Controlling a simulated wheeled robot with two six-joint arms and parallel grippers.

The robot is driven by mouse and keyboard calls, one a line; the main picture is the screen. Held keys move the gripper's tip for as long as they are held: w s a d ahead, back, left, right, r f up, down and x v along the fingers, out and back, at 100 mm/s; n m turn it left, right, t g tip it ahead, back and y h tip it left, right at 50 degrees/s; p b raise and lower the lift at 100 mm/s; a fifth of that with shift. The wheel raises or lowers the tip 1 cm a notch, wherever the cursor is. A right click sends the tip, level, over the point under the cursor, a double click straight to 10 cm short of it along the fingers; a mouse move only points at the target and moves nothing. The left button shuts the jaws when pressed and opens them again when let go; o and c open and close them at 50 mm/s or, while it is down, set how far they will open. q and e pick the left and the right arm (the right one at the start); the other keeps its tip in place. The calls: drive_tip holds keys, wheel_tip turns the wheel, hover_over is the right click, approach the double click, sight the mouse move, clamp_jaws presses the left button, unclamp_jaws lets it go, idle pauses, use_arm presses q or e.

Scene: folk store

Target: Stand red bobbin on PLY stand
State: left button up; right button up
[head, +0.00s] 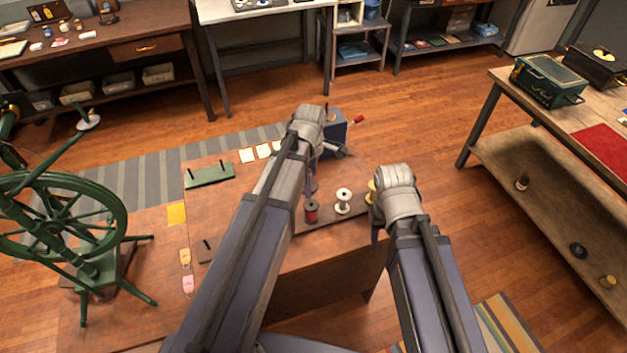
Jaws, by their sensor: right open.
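The red bobbin (311,211) stands upright on a dark strip at the right part of the worktable. A white bobbin (343,201) stands to its right, then a yellow bobbin (371,188), partly hidden by my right arm. A green stand with two pegs (209,176) lies at the table's back left. A small brown base with one peg (206,250) is nearer the front. I cannot read which one is PLY. My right gripper (377,226) is open beside the yellow bobbin, at the table's right edge. My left gripper (318,160) is mostly hidden by its own arm, above the table behind the red bobbin.
A blue box with a red-handled crank (335,132) stands behind my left arm. White cards (263,151) and a yellow card (177,214) lie on the table. A green spinning wheel (60,225) stands at left. A side table (500,78) is at right.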

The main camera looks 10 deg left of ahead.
sight(311, 202)
use_arm(q)
drive_tip(key=shift+f+b, duration=5.4)
drive_tip(key=shift+f, duration=0.05)
use_arm(e)
wheel_tip(311, 202, down, 11)
use_arm(q)
drive_tip(key=shift+c, duration=0.3)
drive_tip(key=c, duration=0.8)
